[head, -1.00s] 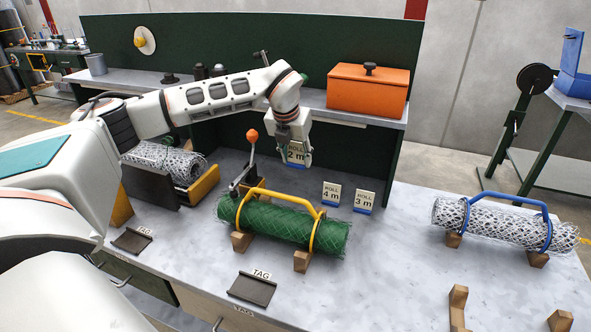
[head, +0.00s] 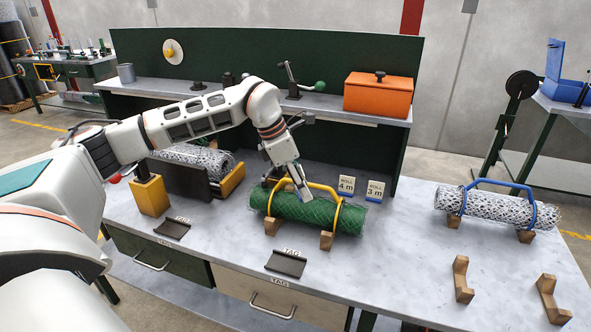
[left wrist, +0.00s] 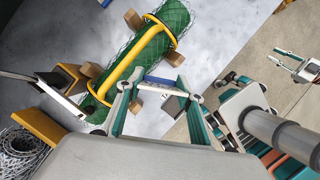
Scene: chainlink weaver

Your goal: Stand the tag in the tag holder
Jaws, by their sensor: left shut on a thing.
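The dark tag holder (head: 285,263) marked TAG lies on the bench in front of the roll, apart from the tag. Another tag holder (head: 172,229) lies further left. My right gripper (left wrist: 290,66) appears small at the right of the left wrist view, fingers apart.
A 4 m tag (head: 346,186) and a 3 m tag (head: 375,190) stand behind the green roll. A white mesh roll (head: 490,208) with a blue handle lies at right, near empty wooden cradles (head: 461,280). The bench front right of the holder is clear.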

